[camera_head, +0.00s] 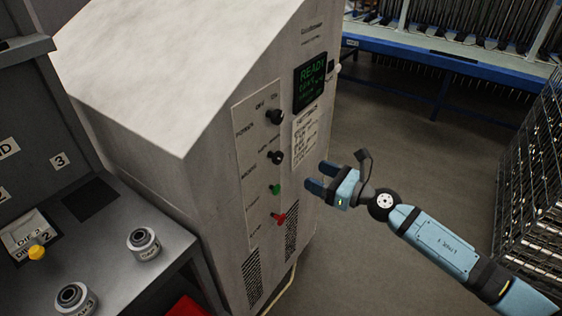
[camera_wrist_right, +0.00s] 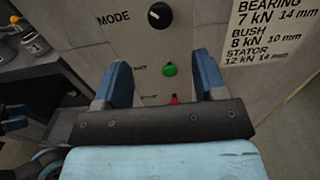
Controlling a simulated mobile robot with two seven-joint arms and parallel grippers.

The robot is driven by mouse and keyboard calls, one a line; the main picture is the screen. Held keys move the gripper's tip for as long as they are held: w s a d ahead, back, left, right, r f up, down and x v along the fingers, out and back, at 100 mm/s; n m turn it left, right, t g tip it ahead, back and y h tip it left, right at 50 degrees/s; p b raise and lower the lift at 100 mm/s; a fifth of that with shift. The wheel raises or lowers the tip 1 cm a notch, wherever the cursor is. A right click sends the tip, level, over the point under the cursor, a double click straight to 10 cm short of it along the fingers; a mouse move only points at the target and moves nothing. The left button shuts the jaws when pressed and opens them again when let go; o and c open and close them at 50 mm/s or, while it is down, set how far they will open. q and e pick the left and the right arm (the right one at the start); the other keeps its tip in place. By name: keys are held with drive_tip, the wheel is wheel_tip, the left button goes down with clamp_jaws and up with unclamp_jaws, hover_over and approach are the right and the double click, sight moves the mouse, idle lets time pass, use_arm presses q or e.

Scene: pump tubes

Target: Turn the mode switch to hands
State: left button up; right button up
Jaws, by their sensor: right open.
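The mode switch (camera_head: 275,157) is a black round knob on the light panel of the grey cabinet. It also shows in the right wrist view (camera_wrist_right: 160,15), beside the word MODE, with a white mark on its left part. My right gripper (camera_head: 320,177) is open and empty, to the right of the switch and apart from it. In the right wrist view its two blue fingers (camera_wrist_right: 163,72) stand apart below the switch, near the green button. The mode switch's position labels are too small to read. My left gripper does not show in the head view.
Above the switch is the power knob (camera_head: 275,117); below are a green button (camera_head: 275,189) and a red button (camera_head: 279,219). A green-lit screen (camera_head: 310,82) is at the upper right.

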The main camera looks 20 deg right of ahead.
sight(280, 159)
drive_tip(key=p+x, duration=0.1)
drive_tip(key=x, duration=1)
drive_tip(key=shift+w+a, duration=0.25)
drive_tip(key=shift+w, duration=0.05)
drive_tip(key=shift+c, duration=0.2)
drive_tip(key=c, duration=0.9)
